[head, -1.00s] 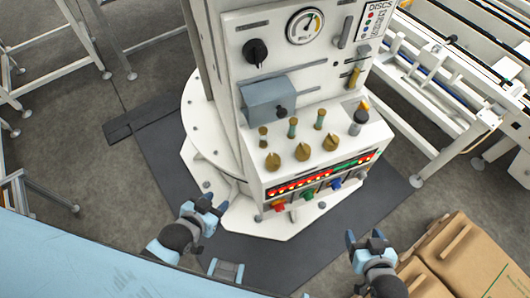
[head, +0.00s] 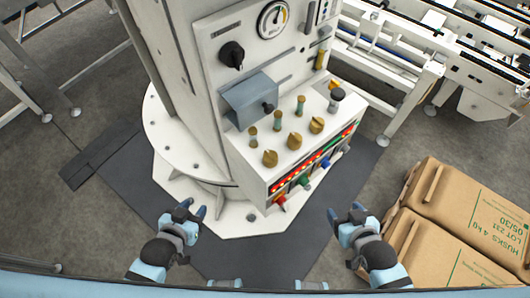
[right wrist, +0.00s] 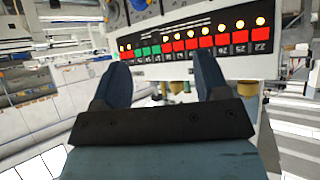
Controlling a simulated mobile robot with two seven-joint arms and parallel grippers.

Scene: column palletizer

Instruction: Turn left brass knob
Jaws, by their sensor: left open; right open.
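Three brass knobs sit on the sloped top of the white control console. The left brass knob (head: 270,158) is nearest the front left corner, with the middle knob (head: 295,140) and right knob (head: 316,125) up and right of it. My left gripper (head: 190,211) is open and empty, low and left of the console, well apart from the knobs. My right gripper (head: 345,212) is open and empty, low and right of the console front. In the right wrist view its two dark fingers (right wrist: 157,82) are spread with nothing held between them.
Thin switches with green or brass tops stand behind the knobs. A grey box (head: 250,100) and black dial (head: 231,55) are on the upright panel. Red, green and blue knobs line the console front under lit buttons.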

